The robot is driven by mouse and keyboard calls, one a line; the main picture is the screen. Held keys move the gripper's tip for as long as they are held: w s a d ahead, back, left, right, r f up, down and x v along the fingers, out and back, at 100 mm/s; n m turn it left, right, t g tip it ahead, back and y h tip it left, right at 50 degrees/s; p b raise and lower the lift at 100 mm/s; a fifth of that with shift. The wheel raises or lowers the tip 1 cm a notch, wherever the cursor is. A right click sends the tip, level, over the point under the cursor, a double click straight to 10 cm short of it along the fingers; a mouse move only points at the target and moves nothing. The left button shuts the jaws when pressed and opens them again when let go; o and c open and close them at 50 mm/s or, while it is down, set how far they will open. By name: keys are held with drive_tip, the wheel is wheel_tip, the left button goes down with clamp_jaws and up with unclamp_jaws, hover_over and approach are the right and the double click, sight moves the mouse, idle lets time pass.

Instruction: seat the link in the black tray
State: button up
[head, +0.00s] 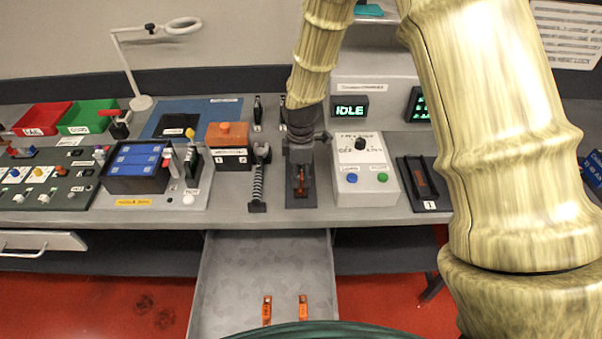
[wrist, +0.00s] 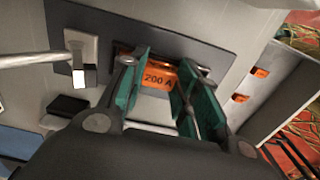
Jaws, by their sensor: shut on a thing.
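The link, an orange block marked "200 A" (wrist: 159,77), is between the green-padded fingers of my gripper (wrist: 160,88) in the wrist view. My gripper (head: 300,165) is shut on it, over a narrow black tray (head: 300,203) on the bench. The tray also shows as a dark surface behind the link in the wrist view (wrist: 205,55). Some orange shows below my fingers in the head view (head: 301,183). I cannot tell whether the link touches the tray floor; its underside is hidden.
Another black holder (head: 430,206), labelled 1, stands to the right with an orange piece in it. A white control box (head: 362,180) stands between. A tool with a coiled handle (head: 258,182) lies close left. An open drawer (head: 230,280) below holds two orange links (head: 303,305).

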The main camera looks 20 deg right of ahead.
sight(301, 177)
drive_tip(key=o, duration=1)
drive_tip(key=shift+o, duration=0.2)
wheel_tip(301, 177, up, 12)
drive_tip(key=b, duration=0.2)
drive_tip(key=shift+r, duration=0.15)
